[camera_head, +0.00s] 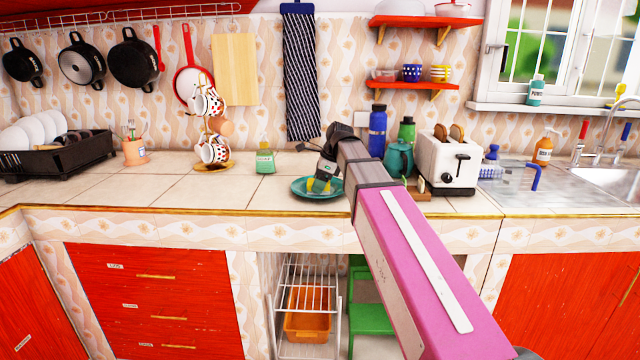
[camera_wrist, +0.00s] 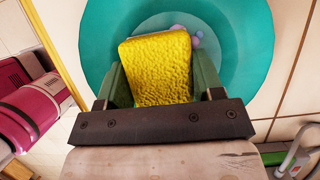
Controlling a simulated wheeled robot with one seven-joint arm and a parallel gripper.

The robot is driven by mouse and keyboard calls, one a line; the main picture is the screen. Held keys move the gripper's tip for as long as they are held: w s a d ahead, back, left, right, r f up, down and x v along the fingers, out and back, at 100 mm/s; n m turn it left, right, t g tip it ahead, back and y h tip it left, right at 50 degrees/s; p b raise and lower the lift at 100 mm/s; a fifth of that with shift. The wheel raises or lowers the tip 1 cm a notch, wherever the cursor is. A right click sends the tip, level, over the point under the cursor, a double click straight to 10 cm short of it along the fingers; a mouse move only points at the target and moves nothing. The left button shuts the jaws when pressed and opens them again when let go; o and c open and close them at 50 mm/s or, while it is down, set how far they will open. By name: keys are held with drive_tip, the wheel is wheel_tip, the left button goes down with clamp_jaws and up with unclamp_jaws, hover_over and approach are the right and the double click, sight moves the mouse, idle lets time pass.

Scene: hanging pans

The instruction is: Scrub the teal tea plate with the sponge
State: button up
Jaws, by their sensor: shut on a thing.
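The teal tea plate (camera_head: 303,193) lies on the tiled counter near its front edge, left of my arm. In the wrist view the plate (camera_wrist: 262,45) fills the upper middle, with a few pale purple bubble-like spots (camera_wrist: 190,36) on its surface. My gripper (camera_head: 320,184) is over the plate, pointing down. In the wrist view my gripper (camera_wrist: 158,85) is shut on the yellow sponge (camera_wrist: 158,62), which sits between its two green fingers. The sponge is over the plate's middle. I cannot tell for sure whether it touches the plate.
A green soap bottle (camera_head: 265,160) stands left of the plate, and a mug tree (camera_head: 213,140) beyond it. A teal teapot (camera_head: 398,160), bottles and a white toaster (camera_head: 449,160) stand to the right. The counter at the left front is clear.

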drive_tip(key=shift+w+a, duration=0.75)
drive_tip(key=shift+w, duration=0.1)
drive_tip(key=shift+s+d+f, duration=0.1)
drive_tip(key=shift+d, duration=1.95)
idle(1.1)
drive_tip(key=shift+r, duration=3.05)
drive_tip(key=shift+r, duration=0.1)
drive_tip(key=shift+r, duration=1.4)
